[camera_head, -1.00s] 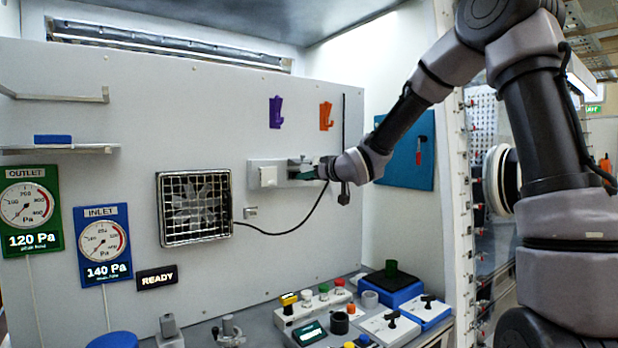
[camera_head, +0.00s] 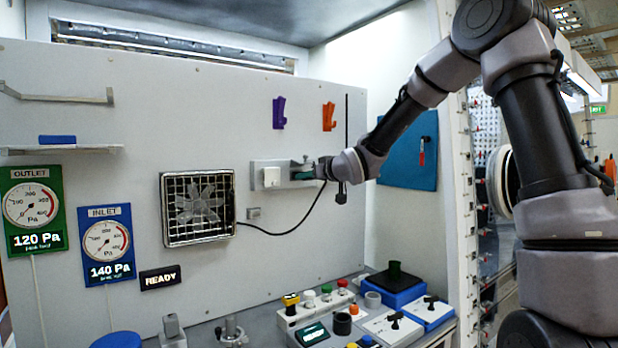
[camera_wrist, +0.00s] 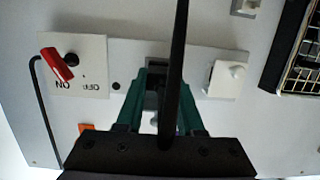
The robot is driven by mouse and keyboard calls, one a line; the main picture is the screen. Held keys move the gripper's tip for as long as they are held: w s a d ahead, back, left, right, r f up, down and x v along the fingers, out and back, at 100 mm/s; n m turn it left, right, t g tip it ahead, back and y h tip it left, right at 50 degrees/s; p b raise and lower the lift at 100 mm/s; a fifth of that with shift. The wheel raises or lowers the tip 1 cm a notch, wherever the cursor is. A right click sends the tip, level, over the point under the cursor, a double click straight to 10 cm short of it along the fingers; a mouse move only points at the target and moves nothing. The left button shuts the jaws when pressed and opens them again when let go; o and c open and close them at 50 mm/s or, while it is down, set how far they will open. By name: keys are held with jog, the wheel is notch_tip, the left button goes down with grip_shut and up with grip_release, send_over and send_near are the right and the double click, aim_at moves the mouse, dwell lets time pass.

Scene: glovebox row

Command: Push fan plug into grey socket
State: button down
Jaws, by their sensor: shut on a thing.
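My gripper (camera_wrist: 160,95) has green fingers and is shut on the fan plug (camera_wrist: 153,100), a dark grey piece mostly hidden by the fingers and a black cable. In the head view my gripper (camera_head: 303,173) is at the right part of a grey wall plate (camera_head: 257,186). The fan (camera_head: 198,207) is a square grilled unit on the wall, and its black cable (camera_head: 276,234) runs up to my gripper. The grey socket is hidden behind the fingers and plug. I cannot tell how deep the plug sits in it.
A white block (camera_head: 271,177) is on the plate left of my gripper. The wrist view shows a red-handled ON/OFF switch (camera_wrist: 57,65) on the other side. Purple (camera_head: 279,113) and orange (camera_head: 328,117) hooks are above. A cluttered bench with buttons lies below.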

jog(key=shift+w+a, duration=0.1)
jog(key=shift+w, duration=0.1)
jog(key=shift+c, duration=2.2)
grip_release()
jog(key=v, duration=1)
jog(key=shift+s+d, duration=0.2)
jog(key=shift+s, duration=0.15)
